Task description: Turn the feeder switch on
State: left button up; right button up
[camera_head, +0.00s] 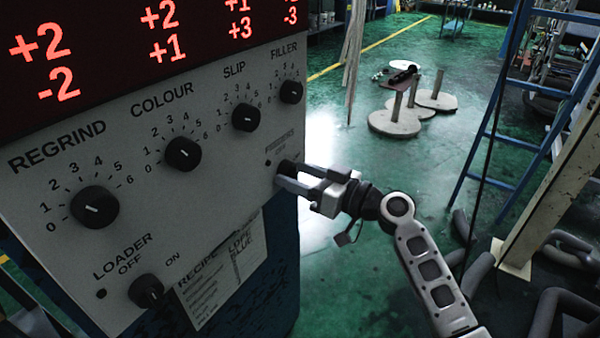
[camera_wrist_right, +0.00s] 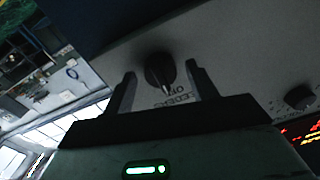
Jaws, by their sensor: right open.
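The feeder switch (camera_wrist_right: 158,70) is a round black knob on the grey panel, seen upside down in the right wrist view. A light pointer mark shows at its lower edge, near the small printed letters. I cannot tell for certain which setting it points at. My right gripper (camera_wrist_right: 163,88) is open, with one finger on each side of the knob; contact is not clear. In the head view, my right gripper (camera_head: 283,176) is at the panel's right edge, below the small feeder label, and largely hides the switch. My left gripper is out of view.
The control panel (camera_head: 215,200) carries other black knobs: regrind (camera_head: 95,207), colour (camera_head: 183,153), slip (camera_head: 246,117), filler (camera_head: 291,92) and the loader switch (camera_head: 146,291). A recipe sheet (camera_head: 222,270) hangs below. A blue ladder (camera_head: 490,140) stands right; green floor lies between.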

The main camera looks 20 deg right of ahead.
jog(key=c, duration=1)
